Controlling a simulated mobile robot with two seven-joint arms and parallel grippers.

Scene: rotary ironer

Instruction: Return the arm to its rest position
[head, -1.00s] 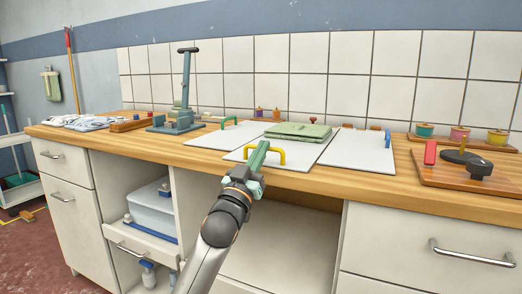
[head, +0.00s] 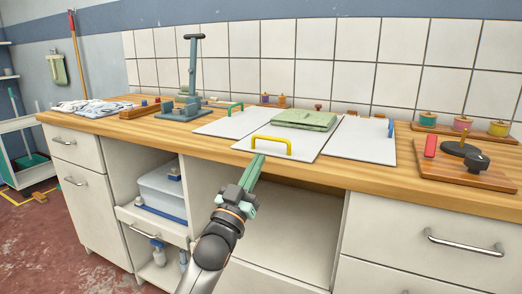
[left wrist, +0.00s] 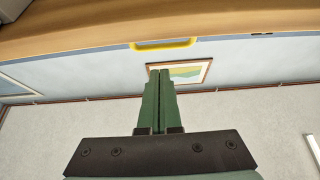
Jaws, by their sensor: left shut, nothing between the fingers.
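My left gripper (head: 256,160) is in front of the worktop's front edge in the head view, just below the yellow handle (head: 266,142) of the middle white board (head: 272,150). Its green fingers are shut with nothing between them. In the left wrist view the fingers (left wrist: 158,72) lie side by side, and the yellow handle (left wrist: 163,43) shows apart beyond their tips. A folded green cloth (head: 303,120) lies flat on the back part of the middle board. My right gripper is in neither view.
The wooden worktop (head: 450,195) overhangs an open bay (head: 290,220). A blue-grey press (head: 188,105) stands at the left, near folded cloths (head: 92,107). A wooden board with a black knob (head: 477,161) lies at the right. Drawers (head: 430,235) close the lower right.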

